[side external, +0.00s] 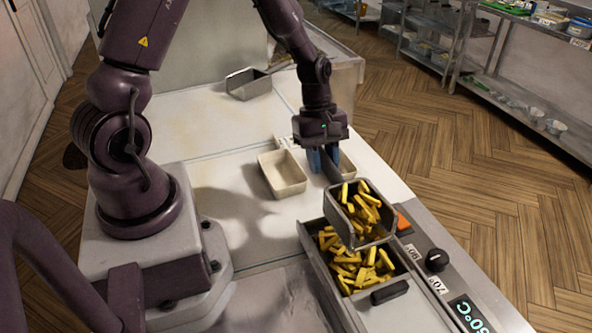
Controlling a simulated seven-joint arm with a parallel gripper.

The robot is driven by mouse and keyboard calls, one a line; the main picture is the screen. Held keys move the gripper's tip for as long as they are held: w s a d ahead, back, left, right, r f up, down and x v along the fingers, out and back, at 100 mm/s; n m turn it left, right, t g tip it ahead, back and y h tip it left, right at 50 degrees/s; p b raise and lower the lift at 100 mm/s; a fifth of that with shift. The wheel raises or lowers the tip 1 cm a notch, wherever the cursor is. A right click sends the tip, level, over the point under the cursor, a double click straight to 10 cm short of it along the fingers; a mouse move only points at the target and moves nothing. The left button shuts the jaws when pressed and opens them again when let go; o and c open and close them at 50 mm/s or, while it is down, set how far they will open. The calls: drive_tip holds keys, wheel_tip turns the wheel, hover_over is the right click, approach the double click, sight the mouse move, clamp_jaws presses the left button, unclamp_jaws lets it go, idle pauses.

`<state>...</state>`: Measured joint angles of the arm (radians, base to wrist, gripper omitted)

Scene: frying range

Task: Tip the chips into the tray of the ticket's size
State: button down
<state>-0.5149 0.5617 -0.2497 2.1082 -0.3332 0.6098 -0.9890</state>
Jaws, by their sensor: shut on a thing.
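My gripper (323,160), with blue fingertips, points down and is shut on the dark handle of a metal scoop (368,238). The scoop is filled with yellow chips (362,205) and is above the far part of a metal bin (316,262) that holds more chips (345,268). One empty beige tray (283,178) sits on the white counter to the left of my gripper. A second pale tray (347,164) is partly hidden behind my gripper. A small white piece (281,143) behind the first tray may be the ticket; its writing is unreadable.
A control panel with a dark knob (437,260), an orange switch (403,221) and a temperature display (471,312) runs along the right. The counter left of the trays is clear. Shelves stand across the floor.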

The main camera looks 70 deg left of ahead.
drive_tip(key=w+a, duration=0.2)
drive_tip(key=a, duration=1.6)
drive_tip(key=s+a, duration=0.4)
drive_tip(key=a, duration=0.3)
drive_tip(key=s+a, duration=0.3)
drive_tip(key=a, duration=0.5)
drive_tip(key=d+r+y, duration=0.8)
drive_tip(key=r+y, duration=0.1)
drive_tip(key=shift+w+d, duration=0.15)
drive_tip(key=shift+d, duration=0.25)
drive_tip(key=shift+r, duration=0.15)
